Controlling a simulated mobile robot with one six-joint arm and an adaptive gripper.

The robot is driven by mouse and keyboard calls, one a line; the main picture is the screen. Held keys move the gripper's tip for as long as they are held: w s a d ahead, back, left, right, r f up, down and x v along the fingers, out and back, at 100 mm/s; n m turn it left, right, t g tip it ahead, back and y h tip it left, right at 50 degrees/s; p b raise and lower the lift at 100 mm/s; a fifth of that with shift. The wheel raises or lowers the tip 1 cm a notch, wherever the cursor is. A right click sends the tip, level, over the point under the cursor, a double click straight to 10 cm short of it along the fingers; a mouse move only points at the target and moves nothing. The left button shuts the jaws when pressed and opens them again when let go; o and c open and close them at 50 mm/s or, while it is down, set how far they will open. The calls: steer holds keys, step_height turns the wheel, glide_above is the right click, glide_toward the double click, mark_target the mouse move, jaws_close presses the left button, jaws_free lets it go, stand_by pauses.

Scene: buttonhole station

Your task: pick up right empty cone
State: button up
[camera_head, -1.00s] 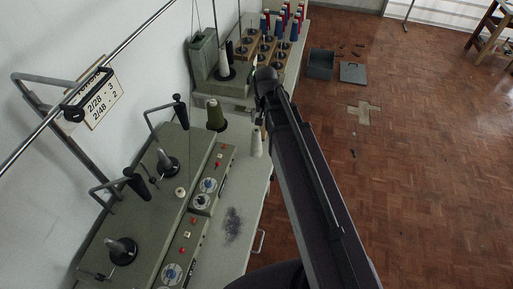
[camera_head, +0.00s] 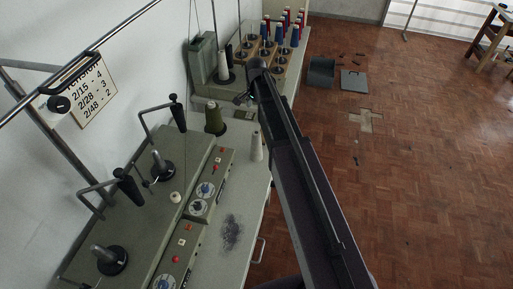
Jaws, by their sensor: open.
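A pale, bare-looking cone (camera_head: 257,147) stands upright on the light table top near its right edge, just left of my arm. My gripper (camera_head: 241,99) is small at the far end of my arm, over the table behind the pale cone. It is apart from the cone and looks open and empty. My arm hides part of the table's right edge.
Grey-green winding machines (camera_head: 150,215) with spindles fill the left. A white cone (camera_head: 223,68) and a rack of coloured spools (camera_head: 285,32) stand at the back. The floor at right is mostly clear.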

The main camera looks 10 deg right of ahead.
mark_target(257, 132)
steer(key=shift+f, duration=0.15)
step_height(257, 132, down, 8)
steer(key=b, duration=0.8)
steer(key=shift+f+b, duration=0.2)
steer(key=shift+b, duration=0.1)
steer(key=shift+f, duration=0.1)
steer(key=shift+s+f+b, duration=0.2)
steer(key=shift+f+b, duration=2.3)
steer(key=shift+b, duration=0.1)
steer(key=c, duration=1)
